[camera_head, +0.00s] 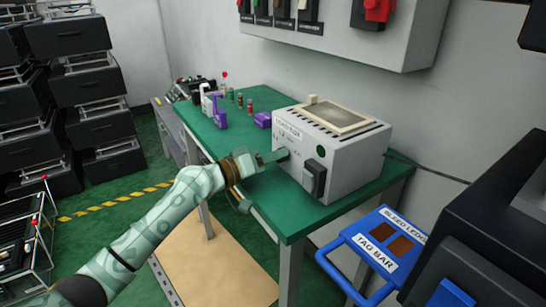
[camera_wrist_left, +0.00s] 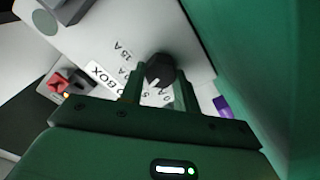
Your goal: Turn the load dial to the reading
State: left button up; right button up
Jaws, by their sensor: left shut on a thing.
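The load box (camera_head: 330,150) is a light grey case on the green table, with a vented top and a black switch on its front. Its load dial (camera_wrist_left: 159,68) is a black knob with a white pointer mark, next to printed marks such as 15 A, 5 A and 0 A. The pointer faces the lower part of the wrist picture, towards the 0 A side; the exact reading is unclear. My left gripper (camera_head: 274,156) is at the front left of the box. In the wrist view its fingers (camera_wrist_left: 159,88) are shut on the dial from both sides. My right gripper is out of view.
The green table (camera_head: 245,101) holds small bottles and purple items (camera_head: 219,112) at its far end. A blue tag bar tray (camera_head: 375,255) and a black case (camera_head: 490,235) stand at the right. A wall panel (camera_head: 340,40) hangs above. Black crates (camera_head: 85,85) are stacked left.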

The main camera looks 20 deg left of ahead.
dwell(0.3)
pick_arm(q)
jog(key=o, duration=1)
jog(key=shift+a, duration=0.1)
jog(key=shift+c, duration=0.2)
jog(key=v, duration=1.6)
jog(key=shift+p, duration=0.35)
jog(key=shift+s+a, duration=0.1)
jog(key=shift+s, duration=0.1)
